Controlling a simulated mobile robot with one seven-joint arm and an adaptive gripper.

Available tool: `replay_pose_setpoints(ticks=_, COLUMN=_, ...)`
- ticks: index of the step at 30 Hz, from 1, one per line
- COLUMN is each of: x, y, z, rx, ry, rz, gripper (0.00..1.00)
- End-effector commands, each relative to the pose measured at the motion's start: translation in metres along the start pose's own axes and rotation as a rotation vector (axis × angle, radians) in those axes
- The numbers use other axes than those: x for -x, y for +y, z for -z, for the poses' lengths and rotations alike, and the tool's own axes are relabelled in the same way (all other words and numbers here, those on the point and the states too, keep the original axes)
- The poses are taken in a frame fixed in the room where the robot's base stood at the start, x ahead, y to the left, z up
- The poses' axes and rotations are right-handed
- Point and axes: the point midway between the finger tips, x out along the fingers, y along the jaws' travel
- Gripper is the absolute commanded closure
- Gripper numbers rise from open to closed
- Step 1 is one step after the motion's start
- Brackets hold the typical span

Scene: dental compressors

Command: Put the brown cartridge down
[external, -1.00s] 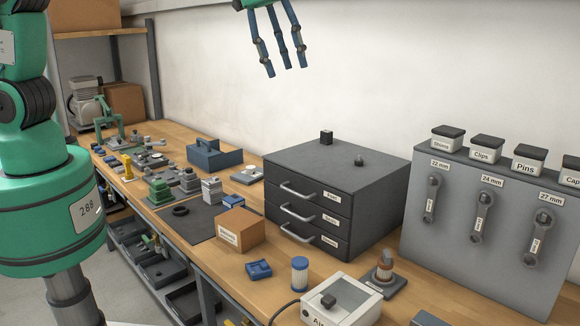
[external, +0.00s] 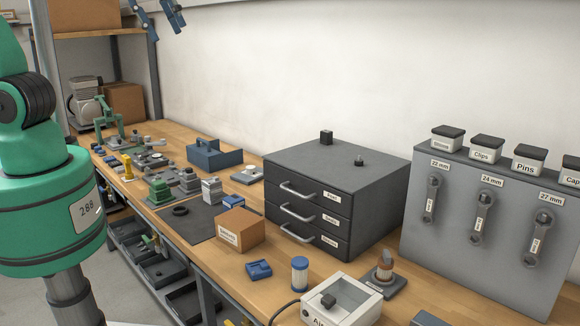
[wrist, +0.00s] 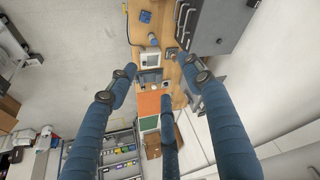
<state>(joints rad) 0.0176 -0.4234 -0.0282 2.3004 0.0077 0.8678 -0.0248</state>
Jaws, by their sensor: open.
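A brown cylinder (external: 385,261), which looks like the brown cartridge, stands upright in a dark labelled holder (external: 394,284) on the bench, right of the drawer cabinet. My gripper (external: 168,33) is high at the top left of the external view, far above the bench and well apart from the cylinder. Its fingers are spread, with nothing between them, and its upper part is out of frame. In the wrist view my gripper (wrist: 157,75) also shows open and empty over the bench and floor.
A blue and white cylinder (external: 299,274), a blue block (external: 258,270) and a white box with a clear lid (external: 345,300) stand near the holder. The grey drawer cabinet (external: 335,165) and a tool panel (external: 480,225) stand behind. Several small parts crowd the bench's far end.

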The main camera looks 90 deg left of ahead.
Motion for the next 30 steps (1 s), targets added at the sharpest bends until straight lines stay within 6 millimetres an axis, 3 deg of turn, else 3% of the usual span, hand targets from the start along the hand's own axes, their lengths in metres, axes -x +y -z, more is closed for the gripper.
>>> replay_pose_setpoints(ticks=9, x=0.023, y=-0.004, z=-0.076, rx=-0.001, ry=0.042, rz=0.000, gripper=0.50)
replay_pose_setpoints(ticks=15, x=0.027, y=-0.006, z=-0.111, rx=-0.003, ry=0.059, rz=0.001, gripper=0.50)
replay_pose_setpoints(ticks=21, x=0.028, y=-0.006, z=-0.125, rx=-0.004, ry=0.066, rz=0.001, gripper=0.50)
replay_pose_setpoints(ticks=30, x=0.028, y=-0.006, z=-0.126, rx=-0.004, ry=0.066, rz=0.001, gripper=0.50)
